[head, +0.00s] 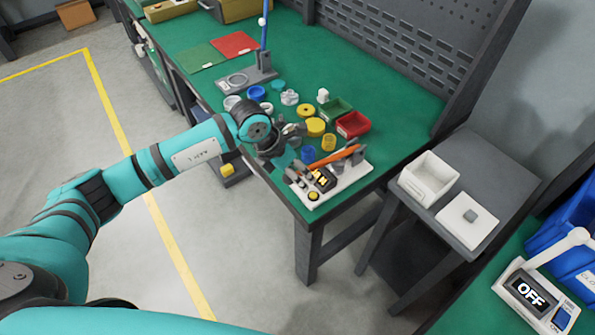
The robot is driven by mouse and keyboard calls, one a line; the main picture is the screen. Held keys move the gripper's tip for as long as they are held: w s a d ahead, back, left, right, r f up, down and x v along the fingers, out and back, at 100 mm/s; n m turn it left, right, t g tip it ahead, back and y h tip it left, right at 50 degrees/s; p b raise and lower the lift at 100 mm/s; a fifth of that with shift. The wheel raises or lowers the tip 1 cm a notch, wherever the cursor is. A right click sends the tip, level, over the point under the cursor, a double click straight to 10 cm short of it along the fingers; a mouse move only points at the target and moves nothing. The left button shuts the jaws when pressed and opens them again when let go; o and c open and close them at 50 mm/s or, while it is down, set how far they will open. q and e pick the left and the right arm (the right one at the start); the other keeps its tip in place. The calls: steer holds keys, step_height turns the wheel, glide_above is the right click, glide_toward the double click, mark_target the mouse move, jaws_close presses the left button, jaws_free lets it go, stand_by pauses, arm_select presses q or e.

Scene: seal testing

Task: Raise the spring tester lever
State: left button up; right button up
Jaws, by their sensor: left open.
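A grey stand (246,80) with a round ring on its base sits on the green bench. A blue lever (264,42) with a white ball on it rises nearly upright from this stand. A white device (540,291) with an "OFF" display stands at the lower right and has a white arm (563,247) with a round end. No label tells which one is the spring tester. My left gripper (286,146) is open over the bench's front edge, below the grey stand in the picture and apart from both levers. Its fingertips are small and partly hidden. My right gripper is out of view.
Several coloured rings and caps (315,127) lie close to my left gripper. Green (336,109) and red (353,124) bins stand beyond them. A white tool holder (343,182) sits at the near bench corner. A white box (429,178) stands on a grey side table.

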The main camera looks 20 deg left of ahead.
arm_select(q)
steer(key=shift+f, duration=0.2)
steer(key=shift+d, duration=0.1)
jaws_close()
stand_by(0.5)
